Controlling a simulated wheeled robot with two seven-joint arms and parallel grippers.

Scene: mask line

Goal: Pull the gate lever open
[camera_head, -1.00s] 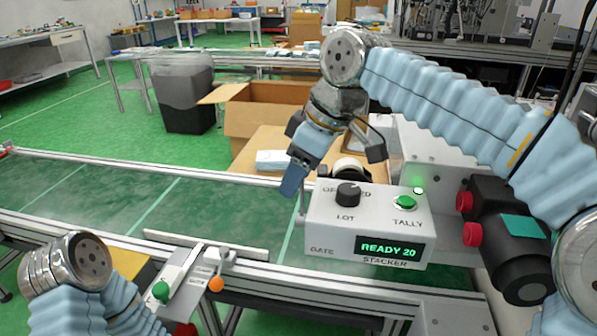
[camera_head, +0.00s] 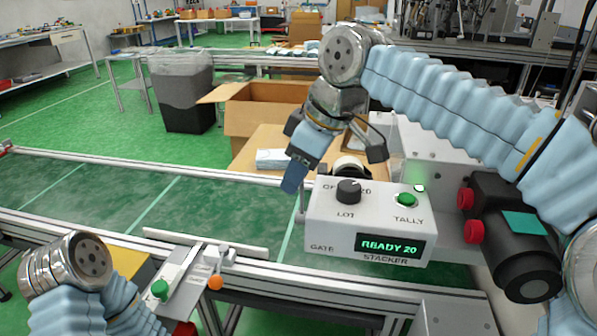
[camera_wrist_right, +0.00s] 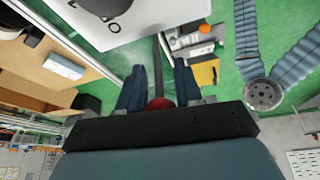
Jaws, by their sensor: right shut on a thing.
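My right gripper (camera_head: 294,178) hangs over the conveyor, just left of the stacker's control box (camera_head: 372,222), with its fingers pointing down. In the right wrist view my right gripper (camera_wrist_right: 160,92) is shut on the gate lever: a red knob (camera_wrist_right: 160,103) sits between the fingers and a dark rod (camera_wrist_right: 157,70) runs out past them. The lever is hidden in the head view. The box carries a GATE label and a display (camera_head: 389,247) reading READY 20. My left arm shows at the lower left, but its gripper is out of sight.
The box has a black LOT knob (camera_head: 348,192) and a green TALLY button (camera_head: 407,200). A small fixture with an orange ball (camera_head: 215,282) and a green button (camera_head: 160,289) stands at the conveyor's near rail. An open carton (camera_head: 262,112) stands behind. The green belt (camera_head: 90,195) is empty.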

